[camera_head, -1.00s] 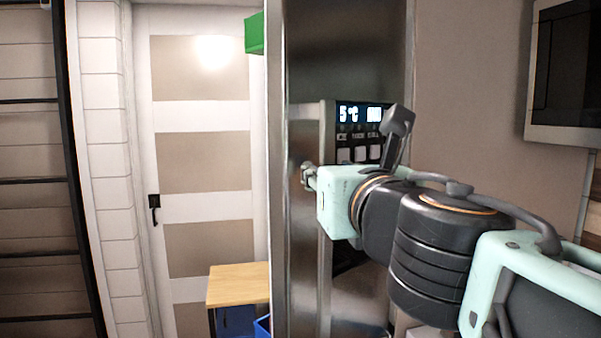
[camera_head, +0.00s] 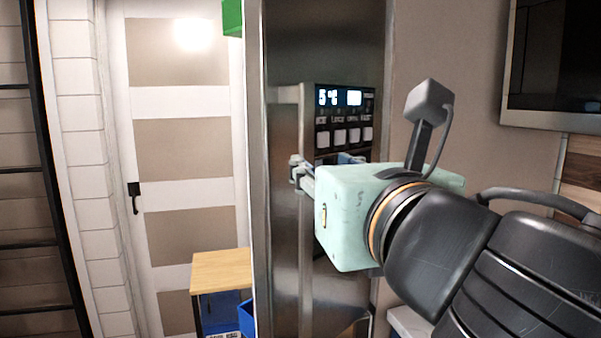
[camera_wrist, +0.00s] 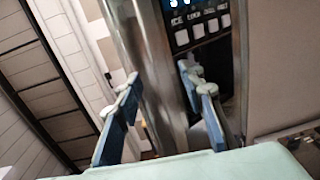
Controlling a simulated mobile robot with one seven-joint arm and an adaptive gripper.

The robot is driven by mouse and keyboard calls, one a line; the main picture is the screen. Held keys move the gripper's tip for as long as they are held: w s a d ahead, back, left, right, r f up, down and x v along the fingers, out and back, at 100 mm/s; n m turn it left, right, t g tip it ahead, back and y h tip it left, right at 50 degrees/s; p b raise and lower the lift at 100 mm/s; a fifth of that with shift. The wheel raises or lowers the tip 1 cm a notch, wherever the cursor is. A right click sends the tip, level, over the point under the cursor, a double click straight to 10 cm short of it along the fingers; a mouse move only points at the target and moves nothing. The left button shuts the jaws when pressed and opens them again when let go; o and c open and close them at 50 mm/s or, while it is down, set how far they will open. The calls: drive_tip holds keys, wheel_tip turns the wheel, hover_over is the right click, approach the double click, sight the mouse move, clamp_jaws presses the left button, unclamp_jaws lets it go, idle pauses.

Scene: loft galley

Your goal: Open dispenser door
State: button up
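The dispenser is a tall stainless steel unit with a dark control panel (camera_head: 345,118) showing "5 °C" above a row of pale buttons. Its upright steel bar (camera_head: 306,240) runs down the front, left of the panel, and shows as a steel strip (camera_wrist: 152,70) in the wrist view. My gripper (camera_wrist: 165,105) is open. In the wrist view one finger is left of the strip and the other right of it, in front of the dark panel recess. I cannot tell whether either finger touches the steel. My wrist hides the lower recess in the head view.
A white panelled door (camera_head: 185,160) with a black handle is behind at the left. A small wooden-topped table (camera_head: 221,270) and a blue bin (camera_head: 246,318) stand left of the unit. A wall-mounted screen (camera_head: 560,60) hangs at the upper right.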

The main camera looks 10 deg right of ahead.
drive_tip(key=shift+s+d, duration=0.2)
drive_tip(key=shift+s, duration=1.45)
drive_tip(key=w+d+f+m+g+h, duration=0.1)
drive_tip(key=d+f+m+g+h, duration=0.15)
drive_tip(key=f+m, duration=0.65)
drive_tip(key=w+d+f+m+g+h, duration=0.15)
drive_tip(key=f+m+g, duration=0.25)
drive_tip(key=f+m, duration=0.45)
drive_tip(key=s+f+m+g+y, duration=0.1)
drive_tip(key=s+f+m+g, duration=0.2)
drive_tip(key=f+m, duration=0.5)
drive_tip(key=s+f+m+g+y, duration=0.1)
drive_tip(key=s+f+m+g, duration=0.15)
drive_tip(key=f+m, duration=0.55)
wheel_tip(320, 180, up, 14)
drive_tip(key=m+p, duration=0.3)
drive_tip(key=p, duration=0.9)
drive_tip(key=shift+r+p, duration=0.2)
drive_tip(key=shift+p, duration=0.15)
